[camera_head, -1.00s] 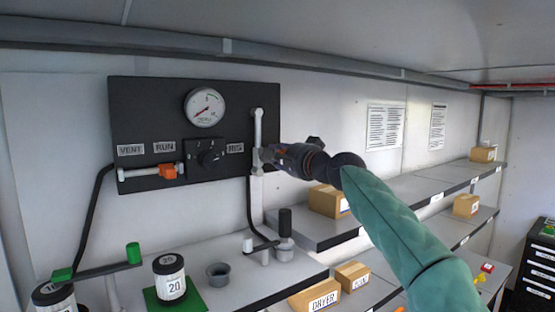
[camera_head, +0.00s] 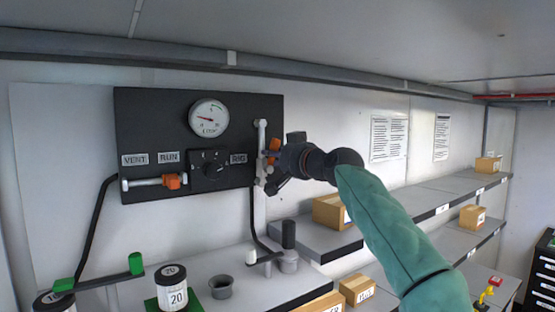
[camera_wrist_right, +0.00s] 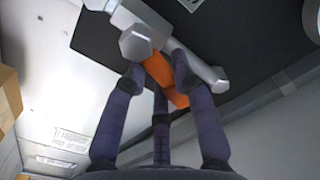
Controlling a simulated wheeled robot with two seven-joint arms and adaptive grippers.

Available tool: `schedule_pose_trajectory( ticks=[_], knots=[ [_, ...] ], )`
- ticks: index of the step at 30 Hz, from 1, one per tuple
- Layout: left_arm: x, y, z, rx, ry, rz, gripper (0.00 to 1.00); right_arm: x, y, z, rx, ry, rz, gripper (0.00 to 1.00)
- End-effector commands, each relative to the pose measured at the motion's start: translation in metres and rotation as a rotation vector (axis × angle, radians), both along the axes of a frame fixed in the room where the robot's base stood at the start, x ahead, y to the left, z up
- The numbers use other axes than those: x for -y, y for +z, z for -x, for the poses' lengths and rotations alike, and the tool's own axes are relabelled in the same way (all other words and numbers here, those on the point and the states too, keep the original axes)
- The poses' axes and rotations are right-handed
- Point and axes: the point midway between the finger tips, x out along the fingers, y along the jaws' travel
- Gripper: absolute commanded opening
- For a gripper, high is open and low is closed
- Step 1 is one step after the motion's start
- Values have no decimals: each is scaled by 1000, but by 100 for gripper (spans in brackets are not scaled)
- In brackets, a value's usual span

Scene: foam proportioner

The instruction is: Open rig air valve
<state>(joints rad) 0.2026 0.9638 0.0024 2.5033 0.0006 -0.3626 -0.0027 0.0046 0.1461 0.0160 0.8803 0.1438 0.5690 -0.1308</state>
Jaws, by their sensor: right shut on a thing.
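The rig air valve is a pale pipe fitting (camera_head: 262,135) at the right edge of the black panel, beside the RIG label (camera_head: 238,158). Its orange handle (camera_head: 274,146) shows just above my right gripper (camera_head: 270,168). In the right wrist view, the orange handle (camera_wrist_right: 158,68) lies between the fingers of my right gripper (camera_wrist_right: 157,76), which is shut on it. The handle slants across the grey pipe (camera_wrist_right: 185,55). The gripper hides part of the handle in the head view. My left gripper is not in view.
The black panel (camera_head: 140,107) also carries a gauge (camera_head: 208,118), a dark knob (camera_head: 208,164) and an orange-handled valve (camera_head: 173,181) under RUN. Below is a grey bench with a canister (camera_head: 173,289) and cup (camera_head: 221,287). Shelves with boxes (camera_head: 330,211) stand at right.

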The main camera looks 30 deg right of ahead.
Motion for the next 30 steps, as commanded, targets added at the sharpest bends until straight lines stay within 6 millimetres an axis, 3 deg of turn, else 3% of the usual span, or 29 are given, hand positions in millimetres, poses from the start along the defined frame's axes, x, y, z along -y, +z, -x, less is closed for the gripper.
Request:
schedule_pose_trajectory(
  ticks=[1,13,30],
  knots=[
    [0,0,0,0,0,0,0,2,12,6,29,-9,37,0],
    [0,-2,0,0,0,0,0,-8,17,8,50,-9,285,0],
    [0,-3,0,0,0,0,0,-11,19,9,56,-10,359,0]
  ],
)
